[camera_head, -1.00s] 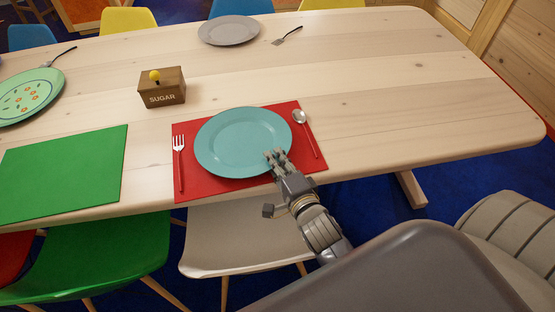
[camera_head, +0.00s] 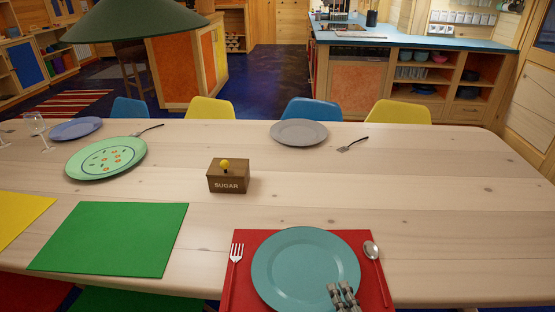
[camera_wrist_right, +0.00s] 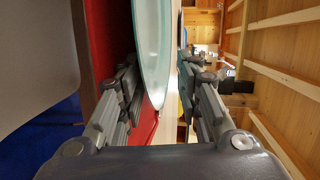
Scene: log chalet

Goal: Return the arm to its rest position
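My right gripper (camera_head: 343,296) shows only by its grey fingers at the bottom of the head view, at the lower right rim of a teal plate (camera_head: 300,268). The right wrist view shows its two fingers (camera_wrist_right: 162,75) spread apart. The plate's rim (camera_wrist_right: 150,50) runs through the space between them, with a gap on the right side. Contact on the left side is unclear. The plate lies on a red placemat (camera_head: 238,290). The rest of my right arm is out of the head view. My left gripper is in neither view.
A fork (camera_head: 235,262) and a spoon (camera_head: 374,258) flank the plate. A sugar box (camera_head: 228,180), a green patterned plate (camera_head: 107,158) and a grey plate (camera_head: 298,132) stand farther back on the wooden table (camera_head: 440,210). The table's right part is clear.

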